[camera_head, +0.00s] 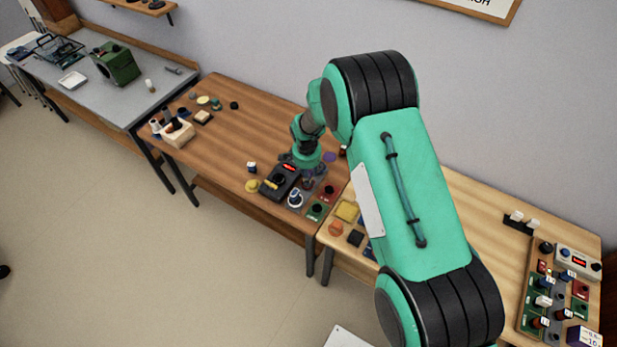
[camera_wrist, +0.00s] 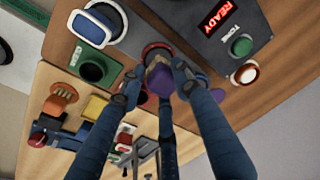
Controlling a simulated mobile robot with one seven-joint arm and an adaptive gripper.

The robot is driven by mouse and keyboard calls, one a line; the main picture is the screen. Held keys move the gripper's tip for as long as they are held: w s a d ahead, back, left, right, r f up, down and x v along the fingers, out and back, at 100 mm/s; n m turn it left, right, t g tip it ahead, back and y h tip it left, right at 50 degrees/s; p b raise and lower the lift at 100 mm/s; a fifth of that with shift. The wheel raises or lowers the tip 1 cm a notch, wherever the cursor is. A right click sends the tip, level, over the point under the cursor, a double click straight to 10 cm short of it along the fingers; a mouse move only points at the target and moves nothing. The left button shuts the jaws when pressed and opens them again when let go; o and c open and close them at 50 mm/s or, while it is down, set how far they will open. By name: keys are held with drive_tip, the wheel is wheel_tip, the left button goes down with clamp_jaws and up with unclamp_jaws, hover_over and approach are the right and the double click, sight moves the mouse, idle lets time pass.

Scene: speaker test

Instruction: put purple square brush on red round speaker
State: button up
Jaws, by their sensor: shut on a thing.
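The purple square brush (camera_wrist: 160,82), with a tan face, is between my blue fingertips (camera_wrist: 157,80) in the wrist view. My gripper is shut on it. A round dark red thing with a rim, apparently the red round speaker (camera_wrist: 153,48), lies just beyond the brush and is partly covered by it and the fingers. I cannot tell whether brush and speaker touch. In the head view my gripper (camera_head: 305,170) is low over the brown table's front right part; the brush is not clear there.
A dark box with a lit READY display (camera_wrist: 216,18) stands close to the fingers. A white-rimmed blue knob (camera_wrist: 98,22) and a green square part (camera_wrist: 93,68) are on the other side. A purple disc (camera_head: 330,157) lies behind my gripper. The brown table's middle (camera_head: 236,130) is mostly clear.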

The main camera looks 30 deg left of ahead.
drive_tip(key=shift+f, duration=1.1)
drive_tip(key=shift+f, duration=0.15)
drive_tip(key=o, duration=1.1)
drive_tip(key=r, duration=0.4)
drive_tip(key=s+r, duration=0.1)
drive_tip(key=r, duration=0.7)
drive_tip(key=shift+s+d, duration=0.15)
drive_tip(key=shift+r, duration=0.1)
